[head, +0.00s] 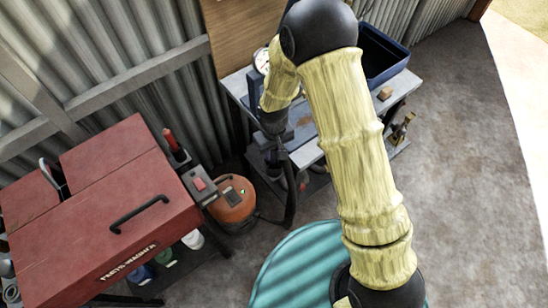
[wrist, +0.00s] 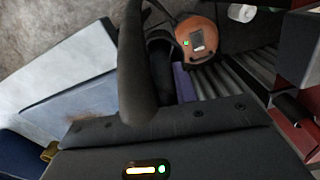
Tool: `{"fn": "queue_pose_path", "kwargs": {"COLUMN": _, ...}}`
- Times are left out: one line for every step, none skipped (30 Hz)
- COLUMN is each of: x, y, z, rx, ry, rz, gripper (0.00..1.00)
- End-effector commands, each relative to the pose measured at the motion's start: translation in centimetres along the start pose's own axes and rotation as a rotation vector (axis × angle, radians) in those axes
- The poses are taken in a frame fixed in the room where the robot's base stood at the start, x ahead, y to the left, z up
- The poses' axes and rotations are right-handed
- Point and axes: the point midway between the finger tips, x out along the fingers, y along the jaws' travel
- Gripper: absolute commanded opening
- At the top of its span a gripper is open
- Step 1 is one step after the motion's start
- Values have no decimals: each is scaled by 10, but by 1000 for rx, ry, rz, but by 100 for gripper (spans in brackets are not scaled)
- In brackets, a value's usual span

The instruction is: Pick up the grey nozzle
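In the head view a dark hose-like piece (head: 291,198) hangs just below my gripper. I cannot tell whether my gripper touches or holds it.
An orange vacuum canister (head: 233,203) stands on the floor, also in the wrist view (wrist: 196,40). The workbench (head: 308,154) carries a blue bin (head: 383,55). A red parts washer (head: 105,215) is at left, a turquoise ribbed round lid (head: 295,268) in front. Floor at right is clear.

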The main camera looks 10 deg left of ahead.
Motion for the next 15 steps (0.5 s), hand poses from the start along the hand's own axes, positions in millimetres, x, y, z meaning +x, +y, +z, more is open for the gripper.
{"fn": "queue_pose_path", "kwargs": {"x": 0, "y": 0, "z": 0, "rx": 0, "ry": 0, "rz": 0, "gripper": 6}}
{"fn": "queue_pose_path", "kwargs": {"x": 0, "y": 0, "z": 0, "rx": 0, "ry": 0, "rz": 0, "gripper": 6}}
{"fn": "queue_pose_path", "kwargs": {"x": 0, "y": 0, "z": 0, "rx": 0, "ry": 0, "rz": 0, "gripper": 6}}
{"fn": "queue_pose_path", "kwargs": {"x": 0, "y": 0, "z": 0, "rx": 0, "ry": 0, "rz": 0, "gripper": 6}}
{"fn": "queue_pose_path", "kwargs": {"x": 0, "y": 0, "z": 0, "rx": 0, "ry": 0, "rz": 0, "gripper": 6}}
{"fn": "queue_pose_path", "kwargs": {"x": 0, "y": 0, "z": 0, "rx": 0, "ry": 0, "rz": 0, "gripper": 6}}
{"fn": "queue_pose_path", "kwargs": {"x": 0, "y": 0, "z": 0, "rx": 0, "ry": 0, "rz": 0, "gripper": 6}}
{"fn": "queue_pose_path", "kwargs": {"x": -1, "y": 0, "z": 0, "rx": 0, "ry": 1, "rz": 0, "gripper": 6}}
{"fn": "queue_pose_path", "kwargs": {"x": -2, "y": 0, "z": 0, "rx": 0, "ry": 1, "rz": 0, "gripper": 6}}
{"fn": "queue_pose_path", "kwargs": {"x": -3, "y": 0, "z": 0, "rx": 0, "ry": 1, "rz": 0, "gripper": 6}}
{"fn": "queue_pose_path", "kwargs": {"x": -4, "y": 0, "z": 0, "rx": 0, "ry": 1, "rz": 0, "gripper": 6}}
{"fn": "queue_pose_path", "kwargs": {"x": -7, "y": 0, "z": -1, "rx": 0, "ry": 2, "rz": 0, "gripper": 6}}
{"fn": "queue_pose_path", "kwargs": {"x": -10, "y": 0, "z": -1, "rx": 0, "ry": 3, "rz": 0, "gripper": 6}}
{"fn": "queue_pose_path", "kwargs": {"x": -12, "y": 0, "z": -1, "rx": 0, "ry": 4, "rz": 0, "gripper": 6}}
{"fn": "queue_pose_path", "kwargs": {"x": -17, "y": 0, "z": -1, "rx": 0, "ry": 4, "rz": 0, "gripper": 6}}
